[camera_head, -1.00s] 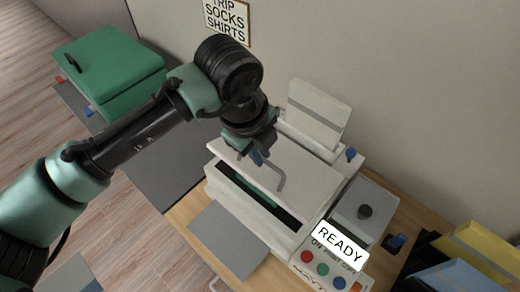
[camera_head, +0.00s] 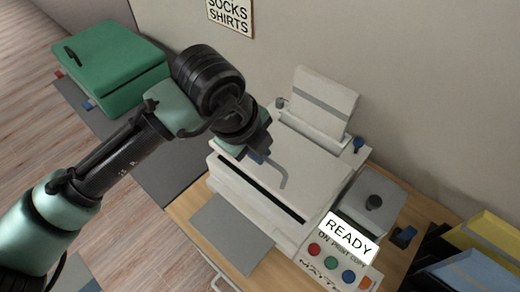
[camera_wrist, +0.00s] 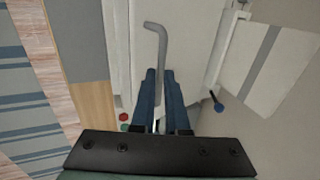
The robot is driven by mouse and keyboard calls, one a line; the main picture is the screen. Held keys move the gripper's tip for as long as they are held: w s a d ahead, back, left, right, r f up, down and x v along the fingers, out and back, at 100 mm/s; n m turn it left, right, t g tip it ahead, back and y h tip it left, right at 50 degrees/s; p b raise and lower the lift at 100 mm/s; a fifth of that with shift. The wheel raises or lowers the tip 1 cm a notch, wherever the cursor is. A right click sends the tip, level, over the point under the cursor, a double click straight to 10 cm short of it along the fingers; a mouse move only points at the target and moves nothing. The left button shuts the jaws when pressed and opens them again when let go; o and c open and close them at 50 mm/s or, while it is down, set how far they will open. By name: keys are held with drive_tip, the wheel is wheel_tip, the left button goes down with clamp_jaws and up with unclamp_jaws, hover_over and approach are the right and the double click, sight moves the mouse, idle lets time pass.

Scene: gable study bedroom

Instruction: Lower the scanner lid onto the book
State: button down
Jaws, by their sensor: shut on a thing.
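The white scanner lid (camera_head: 300,178) is tilted only slightly above the scanner body (camera_head: 250,205) in the head view. A narrow dark gap shows along its front edge. The book is hidden under the lid. My gripper (camera_head: 258,155) is at the handle's left part. In the wrist view my gripper's blue fingers (camera_wrist: 163,95) are closed around the handle's lower part.
A lit READY sign (camera_head: 347,237) and coloured buttons (camera_head: 331,263) are at the scanner's front right. A lidded grey box (camera_head: 372,203) stands to the right. A paper feeder (camera_head: 325,100) rises behind. A green case (camera_head: 110,65) lies at far left.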

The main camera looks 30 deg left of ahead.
drive_tip(key=c, duration=0.9)
unclamp_jaws()
drive_tip(key=shift+r, duration=0.1)
drive_tip(key=v, duration=1.3)
drive_tip(key=shift+w, duration=0.1)
